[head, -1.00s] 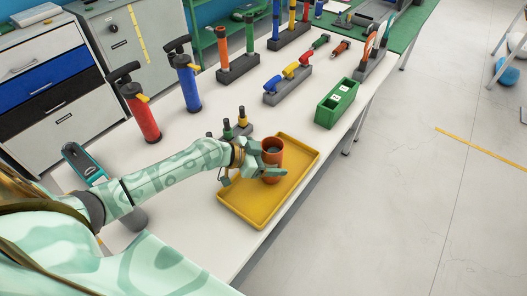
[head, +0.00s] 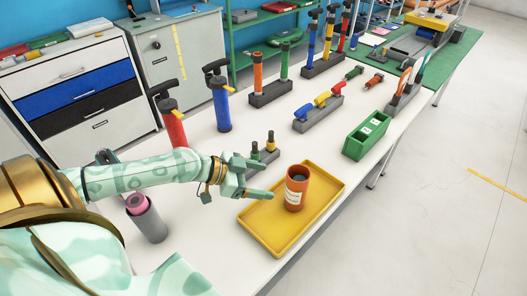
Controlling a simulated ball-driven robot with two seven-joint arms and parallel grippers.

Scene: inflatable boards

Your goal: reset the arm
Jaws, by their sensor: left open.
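My left gripper (head: 260,178) is open and empty. Its arm comes in from the left, over the white table. The fingers point right, over the left part of the yellow tray (head: 268,240). An orange-brown cup (head: 297,190) with a pale label stands upright in the tray, to the right of the fingertips and apart from them. My right gripper does not show.
Red (head: 172,122) and blue (head: 221,102) pumps stand behind my left arm. A small grey block with dark pegs (head: 265,152) is just behind the gripper. A green box (head: 367,136) is at the right. A grey cylinder with a pink roll (head: 147,218) stands below my arm.

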